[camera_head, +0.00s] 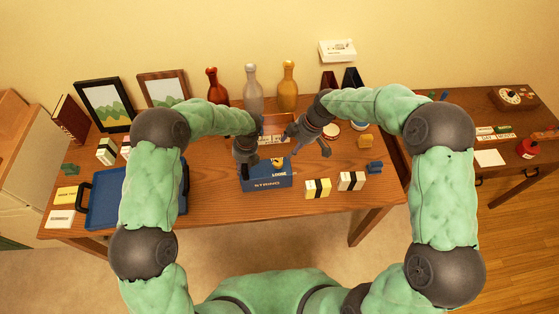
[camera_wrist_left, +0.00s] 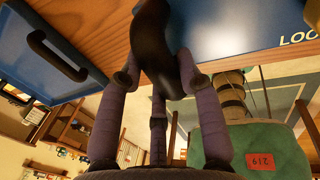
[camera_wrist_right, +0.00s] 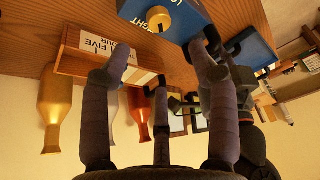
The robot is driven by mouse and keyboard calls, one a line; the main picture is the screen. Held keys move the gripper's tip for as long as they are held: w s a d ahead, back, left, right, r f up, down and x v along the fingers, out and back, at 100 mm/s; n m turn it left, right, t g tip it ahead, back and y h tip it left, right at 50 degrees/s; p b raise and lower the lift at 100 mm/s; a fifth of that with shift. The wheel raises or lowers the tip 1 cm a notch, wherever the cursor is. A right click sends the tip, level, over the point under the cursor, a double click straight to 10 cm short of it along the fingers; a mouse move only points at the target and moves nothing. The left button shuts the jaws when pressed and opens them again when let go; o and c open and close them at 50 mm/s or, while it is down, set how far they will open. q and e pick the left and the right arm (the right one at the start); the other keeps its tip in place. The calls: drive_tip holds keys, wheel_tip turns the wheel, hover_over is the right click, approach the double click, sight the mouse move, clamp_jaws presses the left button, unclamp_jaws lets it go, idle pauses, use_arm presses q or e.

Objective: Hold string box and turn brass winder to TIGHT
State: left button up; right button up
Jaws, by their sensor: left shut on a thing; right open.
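The blue string box (camera_head: 265,180) stands near the front middle of the table, with LOOSE and STRING lettering on it. My left gripper (camera_head: 246,157) is at its left end, shut on a dark curved part (camera_wrist_left: 160,45) beside the blue box (camera_wrist_left: 225,25). The brass winder (camera_wrist_right: 157,18) is a round knob on the box, between the TIGHT and LOOSE lettering in the right wrist view. My right gripper (camera_head: 314,142) is open and empty, behind and to the right of the box, apart from the winder. The winder's exact pointing is hard to tell.
A blue tray (camera_head: 103,205) lies left of the box. Red, grey and gold bottles (camera_head: 288,88) stand behind. A wooden box with a card (camera_wrist_right: 72,52) is close to my right gripper. The table's front edge is near the string box.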

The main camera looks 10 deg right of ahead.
sight(278, 162)
drive_tip(key=x, duration=1.2)
drive_tip(key=shift+d, duration=0.1)
drive_tip(key=c, duration=1.1)
